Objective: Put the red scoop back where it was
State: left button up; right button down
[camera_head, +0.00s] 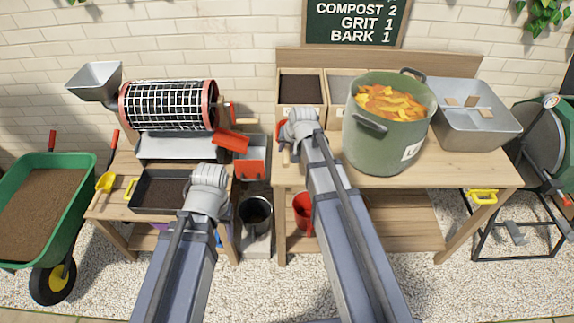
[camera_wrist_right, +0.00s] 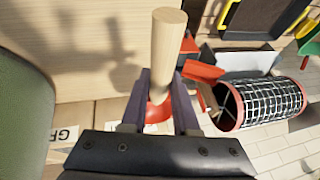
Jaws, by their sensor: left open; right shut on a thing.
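The red scoop shows in the right wrist view as a pale wooden handle (camera_wrist_right: 168,48) with a red part (camera_wrist_right: 158,112) between my jaws. My right gripper (camera_wrist_right: 160,100) is shut on it. In the head view my right gripper (camera_head: 300,122) is over the left part of the right-hand bench, left of the green pot. Only a little red of the scoop (camera_head: 281,129) shows beside it; the rest is hidden by my arm. My left gripper (camera_head: 208,175) is open above the left bench, at the right end of the black tray (camera_head: 145,203).
A large green pot (camera_head: 365,150) with orange leaves stands close right of my right gripper. Labelled bins (camera_head: 300,113) stand behind it. A mesh drum (camera_head: 170,105) with red rims and a red chute (camera_head: 232,142) is to the left. Below are a black bucket (camera_head: 256,228) and a red bucket (camera_head: 303,222).

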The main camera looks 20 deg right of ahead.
notch_tip(320, 180, down, 8)
jog(key=b, duration=0.7)
jog(key=shift+f, duration=0.15)
jog(key=c, duration=1.1)
grip_release()
jog(key=o, duration=0.4)
jog(key=shift+o, duration=0.2)
